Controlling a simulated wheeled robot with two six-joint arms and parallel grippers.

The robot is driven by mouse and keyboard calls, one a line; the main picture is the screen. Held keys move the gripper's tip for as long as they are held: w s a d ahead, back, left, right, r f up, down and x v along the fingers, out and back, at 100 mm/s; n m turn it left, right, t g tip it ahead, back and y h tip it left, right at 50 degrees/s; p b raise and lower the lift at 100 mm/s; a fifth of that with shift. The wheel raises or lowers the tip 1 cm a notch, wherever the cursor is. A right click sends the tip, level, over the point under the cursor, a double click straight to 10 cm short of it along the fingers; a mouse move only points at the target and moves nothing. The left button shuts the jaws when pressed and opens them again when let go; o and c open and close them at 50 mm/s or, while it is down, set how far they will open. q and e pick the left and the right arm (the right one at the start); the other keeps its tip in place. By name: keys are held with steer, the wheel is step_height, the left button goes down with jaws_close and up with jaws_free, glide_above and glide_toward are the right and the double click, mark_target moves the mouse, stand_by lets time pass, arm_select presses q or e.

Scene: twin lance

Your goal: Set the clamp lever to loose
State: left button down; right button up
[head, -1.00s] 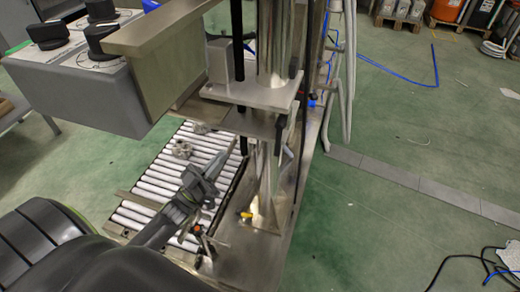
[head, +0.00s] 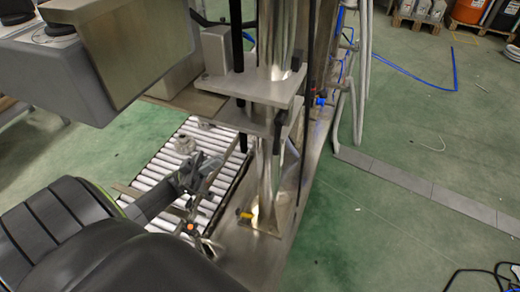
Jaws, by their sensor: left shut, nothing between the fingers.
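The column clamp is a set of metal plates (head: 248,90) around a shiny upright post (head: 270,180). A black lever (head: 281,122) hangs at the right end of the lower plate, and it looks like the clamp lever. A smaller black handle (head: 296,54) sits above it by the post. Any loose or tight marking is too small to read. My left gripper (head: 212,162) is shut and empty, over the roller conveyor, below and left of the lever and apart from it. My right gripper is out of view.
A grey box with black knobs (head: 60,28) and a metal plate overhang the upper left. The white roller conveyor (head: 150,180) lies below. A yellow-handled part (head: 245,215) is at the post's foot. Green floor (head: 400,110) is open at the right.

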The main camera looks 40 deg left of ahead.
mark_target(277, 139)
arm_select(q)
steer(key=shift+r, duration=0.1)
